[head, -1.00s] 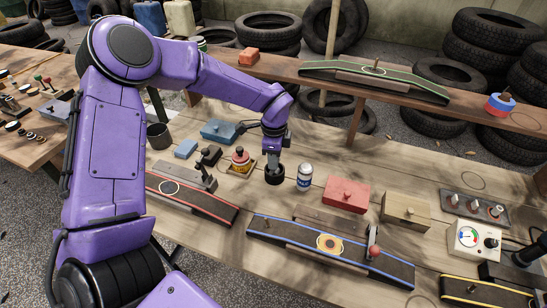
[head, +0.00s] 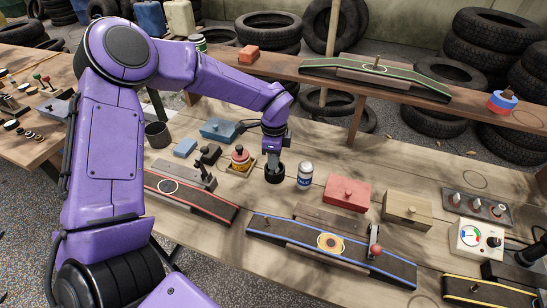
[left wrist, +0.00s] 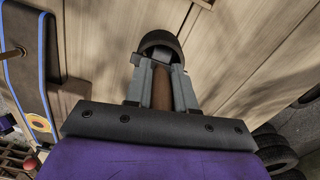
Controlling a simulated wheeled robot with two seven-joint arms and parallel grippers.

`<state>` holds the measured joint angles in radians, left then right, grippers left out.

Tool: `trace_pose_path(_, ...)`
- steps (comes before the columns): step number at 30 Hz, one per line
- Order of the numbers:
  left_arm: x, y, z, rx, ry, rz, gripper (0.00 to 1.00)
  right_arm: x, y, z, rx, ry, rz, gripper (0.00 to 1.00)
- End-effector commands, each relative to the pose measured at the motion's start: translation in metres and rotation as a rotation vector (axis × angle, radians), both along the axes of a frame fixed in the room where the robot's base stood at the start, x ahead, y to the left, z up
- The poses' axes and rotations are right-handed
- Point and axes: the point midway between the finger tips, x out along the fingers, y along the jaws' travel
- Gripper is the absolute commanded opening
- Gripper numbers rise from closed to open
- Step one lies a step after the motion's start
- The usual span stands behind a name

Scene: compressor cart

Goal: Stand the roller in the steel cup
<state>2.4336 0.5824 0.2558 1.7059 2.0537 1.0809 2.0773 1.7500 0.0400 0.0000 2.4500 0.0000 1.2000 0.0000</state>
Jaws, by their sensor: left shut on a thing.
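My left gripper (head: 274,160) is over the middle of the workbench, pointing down. In the left wrist view its fingers (left wrist: 162,90) are shut on the brown shaft of what looks like the roller (left wrist: 161,92). A dark round part (left wrist: 158,38) shows just past the fingertips; in the head view it is a black round shape (head: 275,174) directly under the gripper. I cannot tell whether it touches the bench. A dark grey open cup (head: 158,135), which looks like the steel cup, stands upright at the bench's left, apart from the gripper. My right gripper is not in view.
A white-and-blue can (head: 304,176) stands just right of the gripper. A red-and-yellow knobbed piece (head: 240,158) and blue blocks (head: 218,130) lie between gripper and cup. A red box (head: 347,195) is further right. A raised shelf (head: 340,92) runs behind.

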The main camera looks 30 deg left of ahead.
Motion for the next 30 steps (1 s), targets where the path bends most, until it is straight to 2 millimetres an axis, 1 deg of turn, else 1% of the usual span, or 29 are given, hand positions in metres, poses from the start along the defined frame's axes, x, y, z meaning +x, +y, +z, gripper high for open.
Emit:
trace_pose_path(3,0.0003,0.0001,-0.0017,0.000,-0.001,0.000,0.00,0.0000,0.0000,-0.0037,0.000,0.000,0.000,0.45)
trace_pose_path(14,0.0003,0.0000,-0.0007,0.000,-0.001,0.000,0.00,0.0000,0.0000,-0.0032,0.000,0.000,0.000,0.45)
trace_pose_path(15,0.0003,0.0000,-0.0007,0.000,-0.001,0.000,0.30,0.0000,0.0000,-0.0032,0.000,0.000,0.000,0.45)
trace_pose_path(17,0.0002,0.0000,-0.0007,0.000,-0.001,0.000,0.50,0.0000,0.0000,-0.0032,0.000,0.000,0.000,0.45)
trace_pose_path(18,0.0002,0.0000,-0.0007,0.000,-0.001,0.000,0.54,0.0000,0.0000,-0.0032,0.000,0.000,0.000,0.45)
trace_pose_path(23,0.0002,0.0000,-0.0009,0.000,-0.001,0.000,0.54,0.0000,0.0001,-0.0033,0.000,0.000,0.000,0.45)
trace_pose_path(24,0.0000,0.0000,-0.0011,0.000,0.000,0.000,0.57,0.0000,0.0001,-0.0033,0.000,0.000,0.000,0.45)
trace_pose_path(26,0.0000,0.0000,-0.0012,0.000,0.000,0.000,0.76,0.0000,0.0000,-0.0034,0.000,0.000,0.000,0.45)
trace_pose_path(27,0.0000,0.0000,-0.0012,0.000,0.000,0.000,0.79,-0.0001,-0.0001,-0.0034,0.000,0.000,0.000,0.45)
trace_pose_path(30,0.0000,0.0000,-0.0011,0.000,0.000,0.000,0.79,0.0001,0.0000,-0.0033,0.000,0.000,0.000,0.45)
